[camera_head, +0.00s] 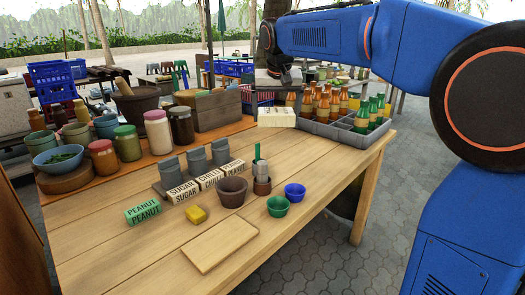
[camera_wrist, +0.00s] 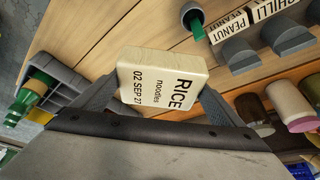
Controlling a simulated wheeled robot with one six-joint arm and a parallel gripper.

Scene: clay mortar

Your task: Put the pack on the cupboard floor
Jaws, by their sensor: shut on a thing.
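The pack (camera_head: 277,117) is a cream block; in the wrist view (camera_wrist: 162,80) it reads "RICE noodles 02 SEP 27". My gripper (camera_wrist: 160,92) is shut on it, one finger on each side. In the head view my gripper (camera_head: 275,97) holds it near the far edge of the wooden table, left of the bottle crate. The pack appears to be above the tabletop. I cannot make out a cupboard or its floor in either view.
A grey crate (camera_head: 325,129) of orange and green bottles stands right of the pack. Label blocks (camera_head: 183,193), a brown pot (camera_head: 232,190) and small bowls (camera_head: 278,206) stand mid-table. Jars (camera_head: 158,132) line the back left.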

